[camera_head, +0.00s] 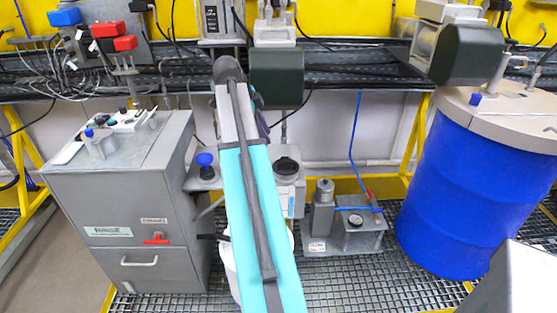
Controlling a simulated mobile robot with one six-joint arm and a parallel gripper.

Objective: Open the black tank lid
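A round black lid (287,166) sits on top of a small light-grey tank (288,188), just right of my teal arm link in the head view. The lid looks seated flat on its opening. My arm link crosses the middle of the picture, rising from the bottom edge to a dark joint near the back rail. It covers the area just left of the tank. My gripper does not show; the arm seems to hide it, so its fingers and its distance from the lid cannot be seen.
A grey cabinet (125,200) with a red handle stands left. A blue knob (205,160) is between it and my arm. A small grey pump unit (345,222) stands right of the tank, and a large blue drum (465,195) farther right. Dark motor housings (277,78) overhang the tank.

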